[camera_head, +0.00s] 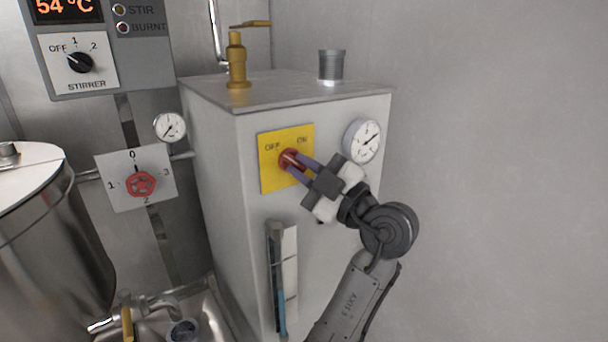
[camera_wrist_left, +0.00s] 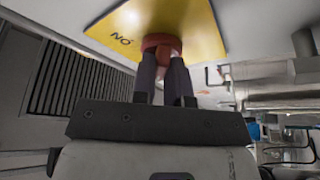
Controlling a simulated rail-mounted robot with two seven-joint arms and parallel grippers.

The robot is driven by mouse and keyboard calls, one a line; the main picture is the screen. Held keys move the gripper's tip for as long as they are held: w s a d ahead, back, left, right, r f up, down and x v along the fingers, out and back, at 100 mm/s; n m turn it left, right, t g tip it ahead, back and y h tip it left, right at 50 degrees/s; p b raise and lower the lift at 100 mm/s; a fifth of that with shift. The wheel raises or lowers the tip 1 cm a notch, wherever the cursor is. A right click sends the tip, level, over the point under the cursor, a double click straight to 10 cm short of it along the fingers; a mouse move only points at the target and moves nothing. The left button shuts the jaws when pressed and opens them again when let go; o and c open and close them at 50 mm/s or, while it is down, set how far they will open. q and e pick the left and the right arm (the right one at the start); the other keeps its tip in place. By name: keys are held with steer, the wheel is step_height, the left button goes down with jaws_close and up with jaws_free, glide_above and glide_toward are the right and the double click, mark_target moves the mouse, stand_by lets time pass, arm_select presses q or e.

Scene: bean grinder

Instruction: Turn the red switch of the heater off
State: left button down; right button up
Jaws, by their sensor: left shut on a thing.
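The heater is a grey metal box (camera_head: 220,150) with a yellow plate (camera_head: 270,178) on its front, marked OFF at upper left and ON at upper right. The red switch (camera_head: 286,157) sits on this plate. My left gripper (camera_head: 297,164) is shut on the red switch, its two purple fingers on either side of the handle. In the left wrist view the red switch (camera_wrist_left: 161,40) shows between the fingers (camera_wrist_left: 164,70), with the ON label upside down to its left. The fingers hide much of the handle, so I cannot tell where it points. My right gripper is out of view.
A round gauge (camera_head: 363,141) is just right of my gripper. A blue level tube (camera_head: 278,290) runs below the plate. A brass valve (camera_head: 237,62) and a short pipe (camera_head: 331,67) stand on top. A steel tank (camera_head: 45,250) is at left; the right side is bare wall.

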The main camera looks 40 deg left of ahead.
arm_select(q)
steer(key=shift+s+r, duration=0.1)
steer(key=shift+r, duration=0.05)
steer(key=c, duration=1.2)
jaws_free()
steer(key=shift+o, duration=0.3)
steer(key=shift+d, duration=0.1)
steer(key=shift+d, duration=0.3)
steer(key=p+v, duration=0.4)
steer(key=v, duration=0.9)
steer(key=shift+f, duration=0.25)
